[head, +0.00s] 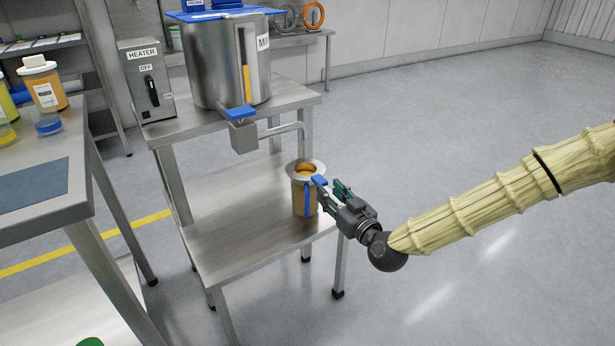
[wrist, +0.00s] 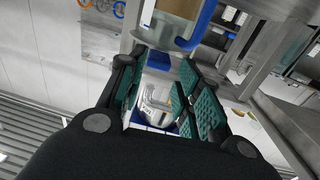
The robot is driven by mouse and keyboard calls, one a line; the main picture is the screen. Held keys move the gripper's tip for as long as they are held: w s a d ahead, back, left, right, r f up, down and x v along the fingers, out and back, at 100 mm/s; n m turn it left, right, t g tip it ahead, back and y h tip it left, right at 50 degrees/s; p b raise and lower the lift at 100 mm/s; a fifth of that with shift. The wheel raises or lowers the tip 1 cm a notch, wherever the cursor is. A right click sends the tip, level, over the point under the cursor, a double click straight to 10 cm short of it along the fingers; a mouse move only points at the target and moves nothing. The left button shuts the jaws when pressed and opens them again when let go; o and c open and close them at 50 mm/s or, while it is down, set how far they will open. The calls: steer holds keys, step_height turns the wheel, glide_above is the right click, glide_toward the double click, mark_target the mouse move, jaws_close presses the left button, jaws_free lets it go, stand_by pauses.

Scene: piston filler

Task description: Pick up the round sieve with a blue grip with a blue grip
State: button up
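The round sieve (head: 293,170) sits level on top of an amber-filled container (head: 299,200) with a blue upright strip. The container stands on the lower shelf of the steel stand. The sieve's blue grip (head: 319,181) points right, toward my gripper (head: 332,189). My gripper is open, with its fingertips close beside the blue grip. I cannot tell whether they touch it. In the wrist view, there is a clear gap between the teal finger pads of my gripper (wrist: 160,70). The container (wrist: 180,8) shows just beyond the fingertips. Nothing appears clamped.
A steel mixing tank (head: 215,70) and a heater box (head: 147,85) stand on the upper shelf. A blue-topped outlet (head: 243,135) and bent pipe hang above the lower shelf, near the sieve. A bench (head: 40,225) with bottles is at left. Floor at right is clear.

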mark_target(324, 184)
steer(key=shift+r+b+x, duration=0.2)
steer(key=shift+b+x, duration=0.6)
steer(key=shift+x, duration=1.75)
jaws_close()
